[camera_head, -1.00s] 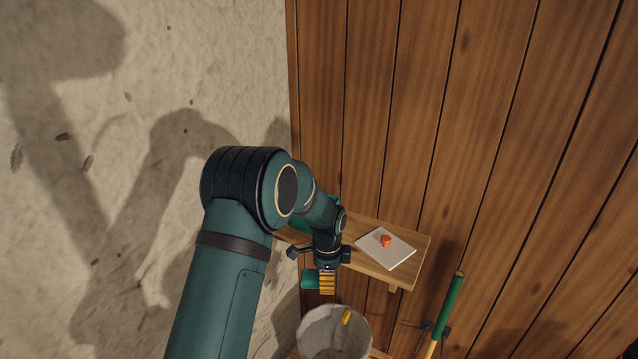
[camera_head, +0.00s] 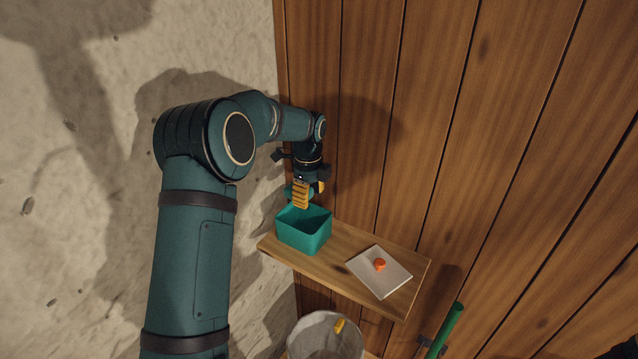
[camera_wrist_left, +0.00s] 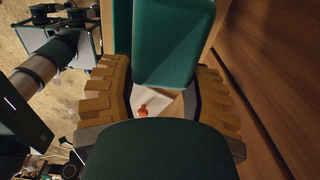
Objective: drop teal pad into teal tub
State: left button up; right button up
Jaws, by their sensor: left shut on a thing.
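The teal tub (camera_head: 302,238) is an open box on the wooden shelf, toward its left end. My left gripper (camera_head: 304,202), with yellow finger pads, is over the back part of the tub's opening. It is shut on the teal pad (camera_wrist_left: 172,45), a rounded block that shows between the fingers in the left wrist view. In the head view only a bit of teal shows beside the fingers. The gripper hides part of the tub's back rim. The height of the pad above the tub is hard to tell. My right gripper is not in view.
The wooden shelf (camera_head: 338,272) carries a pale card (camera_head: 392,280) with a small orange thing (camera_head: 380,264) on it, right of the tub. A grey bucket (camera_head: 322,338) stands below, and a green-handled pole (camera_head: 446,325) at lower right. A plank wall (camera_head: 420,120) is behind.

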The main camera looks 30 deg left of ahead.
pick_arm(q)
jog(key=shift+w, duration=0.1)
jog(key=shift+f, duration=0.2)
jog(key=shift+s+f, duration=0.25)
jog(key=shift+f, duration=0.35)
jog(key=shift+w+f+b, duration=0.1)
jog(key=shift+f+b, duration=1.3)
jog(key=shift+f, duration=0.75)
jog(key=o, duration=1.1)
